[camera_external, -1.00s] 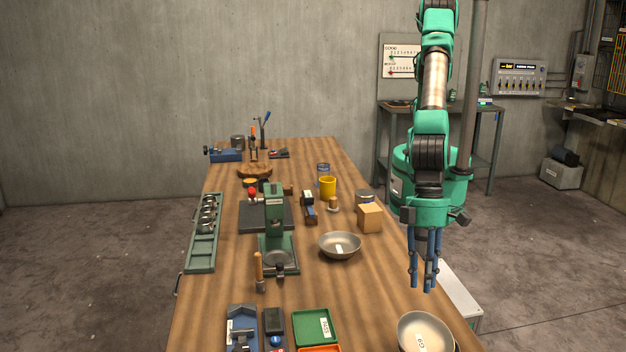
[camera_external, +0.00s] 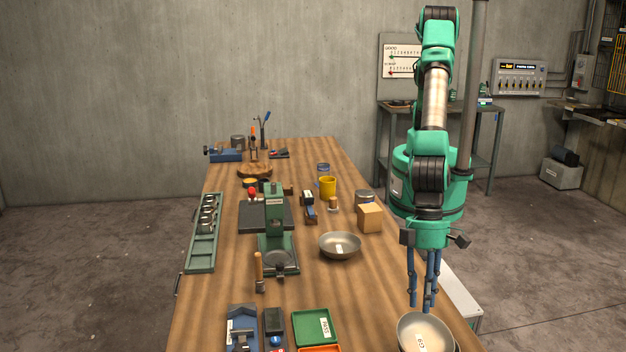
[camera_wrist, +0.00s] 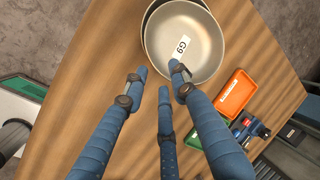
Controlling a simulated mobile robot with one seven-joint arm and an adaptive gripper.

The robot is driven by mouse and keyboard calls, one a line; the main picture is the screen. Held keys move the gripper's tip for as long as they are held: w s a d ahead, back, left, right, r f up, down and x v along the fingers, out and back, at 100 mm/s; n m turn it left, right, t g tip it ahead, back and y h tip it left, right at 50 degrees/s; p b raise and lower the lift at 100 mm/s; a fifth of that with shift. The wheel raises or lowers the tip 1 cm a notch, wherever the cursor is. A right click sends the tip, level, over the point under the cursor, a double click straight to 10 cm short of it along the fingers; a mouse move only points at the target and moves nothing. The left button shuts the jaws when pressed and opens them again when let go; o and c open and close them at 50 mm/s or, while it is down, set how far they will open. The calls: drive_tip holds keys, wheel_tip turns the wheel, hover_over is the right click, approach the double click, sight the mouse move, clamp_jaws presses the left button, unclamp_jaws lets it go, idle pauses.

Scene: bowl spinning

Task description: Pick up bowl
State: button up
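A metal bowl (camera_external: 426,334) with a white label sits at the front right of the table, cut off by the bottom of the external view. In the wrist view this bowl (camera_wrist: 205,50) lies just beyond the fingertips, and a darker rim shows beneath it. My gripper (camera_external: 424,302) has three blue fingers pointing down, with tips just above and behind the bowl's far rim. In the wrist view my gripper (camera_wrist: 163,82) has its fingers apart with nothing between them. A second metal bowl (camera_external: 340,245) with a label stands near the table's middle.
A green tray (camera_external: 314,328) and an orange tray (camera_wrist: 236,94) lie left of the front bowl. A wooden block (camera_external: 370,218), a yellow cup (camera_external: 327,187) and a green press (camera_external: 276,235) stand farther back. Bare wood lies between the two bowls.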

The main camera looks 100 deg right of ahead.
sight(424, 315)
drive_tip(key=shift+x, duration=2.3)
drive_tip(key=shift+s, duration=0.1)
clamp_jaws()
